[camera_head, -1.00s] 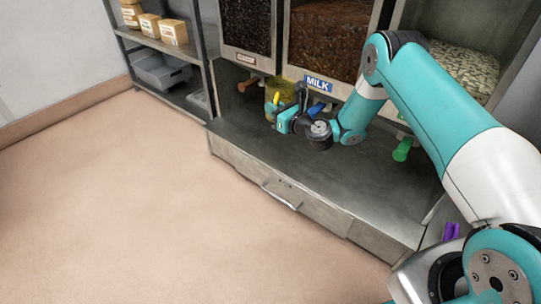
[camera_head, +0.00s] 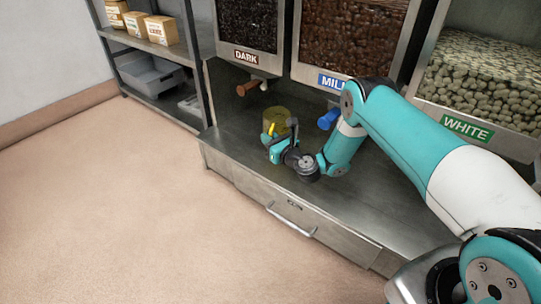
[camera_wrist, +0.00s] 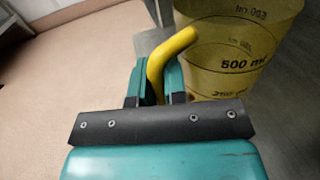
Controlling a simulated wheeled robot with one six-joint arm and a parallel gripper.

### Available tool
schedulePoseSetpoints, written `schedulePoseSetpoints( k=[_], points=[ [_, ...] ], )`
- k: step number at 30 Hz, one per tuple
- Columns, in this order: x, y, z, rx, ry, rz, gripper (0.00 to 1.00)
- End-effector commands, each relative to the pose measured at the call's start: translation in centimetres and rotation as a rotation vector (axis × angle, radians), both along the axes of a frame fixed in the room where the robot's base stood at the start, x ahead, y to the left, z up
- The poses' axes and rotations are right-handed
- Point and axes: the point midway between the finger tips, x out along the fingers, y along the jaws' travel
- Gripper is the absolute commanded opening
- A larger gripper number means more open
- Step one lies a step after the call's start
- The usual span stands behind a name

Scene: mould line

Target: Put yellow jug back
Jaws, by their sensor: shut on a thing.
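The yellow jug (camera_head: 276,120) is translucent, with measuring marks such as "500 ml" that show in the wrist view (camera_wrist: 232,45). It is upright and close above or on the grey metal counter (camera_head: 222,118); I cannot tell whether it touches. My gripper (camera_head: 276,142) is at the jug's near side. In the wrist view my gripper (camera_wrist: 158,85) is shut on the jug's solid yellow handle, a finger on each side. The jug's far side and its contents are hidden.
Behind the counter stand dispensers labelled DARK (camera_head: 246,56), MILK (camera_head: 332,82) and WHITE (camera_head: 466,128). A brown tap (camera_head: 247,88) and a blue tap (camera_head: 327,120) hang over the counter. A shelf (camera_head: 157,48) with boxes stands left. The front floor is clear.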

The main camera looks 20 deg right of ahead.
Motion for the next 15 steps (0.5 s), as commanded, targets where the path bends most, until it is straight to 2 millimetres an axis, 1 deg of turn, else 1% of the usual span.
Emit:
schedulePoseSetpoints(
  k=[1,5,9,11,13,15],
  points=[
    [0.0,0.0,-1.1,0.000,-0.002,0.000,0.00],
    [0.0,0.0,-2.2,-0.001,-0.001,0.000,0.00],
    [0.0,-0.1,-4.8,-0.001,-0.001,-0.001,0.00],
    [0.0,-0.2,-5.7,-0.001,-0.001,-0.002,0.00],
    [0.1,-0.2,-6.1,0.000,-0.002,-0.002,0.00],
    [0.1,-0.2,-6.0,0.000,-0.003,-0.002,0.00]
  ],
)
